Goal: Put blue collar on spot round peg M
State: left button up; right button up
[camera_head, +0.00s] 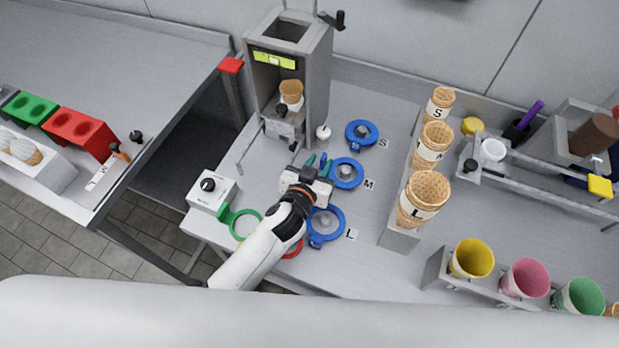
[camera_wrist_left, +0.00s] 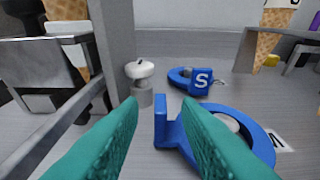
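A blue collar (camera_head: 360,177) with a grey round peg top (camera_head: 345,171) inside its ring lies at the spot labelled M (camera_head: 369,184). Its upright blue tab (camera_wrist_left: 161,121) shows between my left fingertips in the left wrist view; its ring (camera_wrist_left: 262,137) is partly behind the right finger. My left gripper (camera_head: 318,168) is open, teal fingers apart on either side of the tab, with no clear contact. Other blue collars lie at S (camera_head: 374,127) and L (camera_head: 340,222). The S collar also shows farther back in the left wrist view (camera_wrist_left: 180,76). My right gripper is not in view.
A grey press-like machine (camera_head: 318,80) stands behind my left gripper, with a white knob (camera_head: 323,132) beside it. A cone stand (camera_head: 398,238) is on the right. A green ring (camera_head: 236,234) and white dial box (camera_head: 222,182) are at left. A cup rack stands front right.

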pick_arm(q)
jog(key=v, duration=0.7)
jog(key=shift+s+r+b, duration=0.1)
jog(key=shift+s+b, duration=0.2)
jog(key=shift+s, duration=0.05)
